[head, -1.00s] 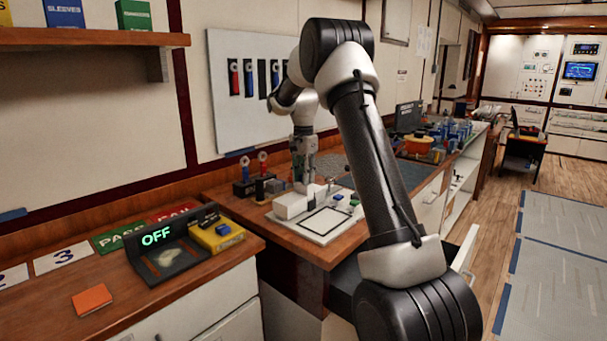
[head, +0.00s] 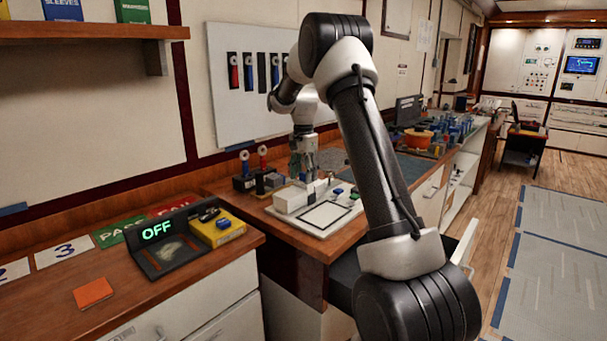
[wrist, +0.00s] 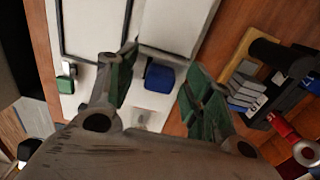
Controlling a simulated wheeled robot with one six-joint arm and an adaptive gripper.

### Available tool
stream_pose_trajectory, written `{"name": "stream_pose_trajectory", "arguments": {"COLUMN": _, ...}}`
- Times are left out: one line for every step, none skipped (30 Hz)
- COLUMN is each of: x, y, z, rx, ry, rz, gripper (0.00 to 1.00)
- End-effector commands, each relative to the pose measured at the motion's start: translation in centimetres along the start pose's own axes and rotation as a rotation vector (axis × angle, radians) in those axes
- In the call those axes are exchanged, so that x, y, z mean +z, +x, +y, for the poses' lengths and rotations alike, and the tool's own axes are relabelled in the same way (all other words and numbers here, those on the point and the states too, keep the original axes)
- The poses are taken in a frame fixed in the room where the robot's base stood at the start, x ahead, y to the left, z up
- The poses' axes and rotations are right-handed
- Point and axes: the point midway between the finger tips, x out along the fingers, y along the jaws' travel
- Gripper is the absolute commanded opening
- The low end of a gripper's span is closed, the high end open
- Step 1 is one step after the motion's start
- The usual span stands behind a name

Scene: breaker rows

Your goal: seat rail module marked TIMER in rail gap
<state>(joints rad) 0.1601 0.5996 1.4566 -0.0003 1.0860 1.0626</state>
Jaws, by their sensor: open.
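My gripper (wrist: 158,68) is open in the wrist view, with green pads on both fingers. A blue block (wrist: 160,77) shows between and beyond the fingers, at the end of a white box-like block (wrist: 178,24); I cannot tell whether it is seated in a gap. No TIMER marking is readable, so I cannot tell which module it is. In the head view my gripper (head: 303,176) points down just above the white block (head: 298,198), and the fingertips are too small to make out. A blue patch shows close under them.
A white plate (wrist: 72,103) with a black outline carries a small green-topped piece (wrist: 65,88). A rack (wrist: 240,62) of labelled modules and a stand with a red-handled piece (wrist: 285,128) lie to the right. An OFF display (head: 157,231) stands on the near counter.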

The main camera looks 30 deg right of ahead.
Motion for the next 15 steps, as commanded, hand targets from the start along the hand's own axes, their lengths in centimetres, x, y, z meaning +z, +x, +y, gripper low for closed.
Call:
{"name": "stream_pose_trajectory", "arguments": {"x": 0.0, "y": 0.0, "z": 0.0, "rx": 0.000, "ry": 0.000, "rz": 0.000, "gripper": 0.51}}
{"name": "stream_pose_trajectory", "arguments": {"x": 0.0, "y": -0.1, "z": 0.0, "rx": 0.000, "ry": 0.000, "rz": 0.000, "gripper": 0.51}}
{"name": "stream_pose_trajectory", "arguments": {"x": 0.0, "y": -0.2, "z": 0.0, "rx": -0.001, "ry": 0.000, "rz": 0.000, "gripper": 0.51}}
{"name": "stream_pose_trajectory", "arguments": {"x": 0.0, "y": -0.4, "z": 0.0, "rx": -0.001, "ry": 0.000, "rz": 0.001, "gripper": 0.51}}
{"name": "stream_pose_trajectory", "arguments": {"x": 0.0, "y": -0.7, "z": -0.1, "rx": -0.002, "ry": 0.000, "rz": 0.001, "gripper": 0.51}}
{"name": "stream_pose_trajectory", "arguments": {"x": 0.0, "y": -1.2, "z": -0.1, "rx": -0.002, "ry": 0.000, "rz": 0.001, "gripper": 0.51}}
{"name": "stream_pose_trajectory", "arguments": {"x": 0.0, "y": -1.7, "z": -0.1, "rx": -0.002, "ry": 0.000, "rz": 0.001, "gripper": 0.51}}
{"name": "stream_pose_trajectory", "arguments": {"x": 0.0, "y": -2.2, "z": -0.1, "rx": -0.003, "ry": 0.000, "rz": 0.002, "gripper": 0.51}}
{"name": "stream_pose_trajectory", "arguments": {"x": 0.0, "y": -3.1, "z": -0.1, "rx": -0.004, "ry": 0.000, "rz": 0.002, "gripper": 0.51}}
{"name": "stream_pose_trajectory", "arguments": {"x": -0.1, "y": -3.8, "z": -0.1, "rx": -0.004, "ry": 0.000, "rz": 0.002, "gripper": 0.51}}
{"name": "stream_pose_trajectory", "arguments": {"x": -0.1, "y": -4.4, "z": -0.1, "rx": -0.003, "ry": 0.000, "rz": 0.002, "gripper": 0.51}}
{"name": "stream_pose_trajectory", "arguments": {"x": -0.1, "y": -5.4, "z": -0.1, "rx": -0.004, "ry": 0.000, "rz": 0.002, "gripper": 0.51}}
{"name": "stream_pose_trajectory", "arguments": {"x": 0.0, "y": -6.1, "z": -0.1, "rx": -0.003, "ry": 0.000, "rz": 0.002, "gripper": 0.51}}
{"name": "stream_pose_trajectory", "arguments": {"x": -0.1, "y": -6.8, "z": -0.1, "rx": -0.004, "ry": 0.000, "rz": 0.002, "gripper": 0.51}}
{"name": "stream_pose_trajectory", "arguments": {"x": -0.1, "y": -7.7, "z": -0.1, "rx": -0.004, "ry": 0.000, "rz": 0.002, "gripper": 0.51}}
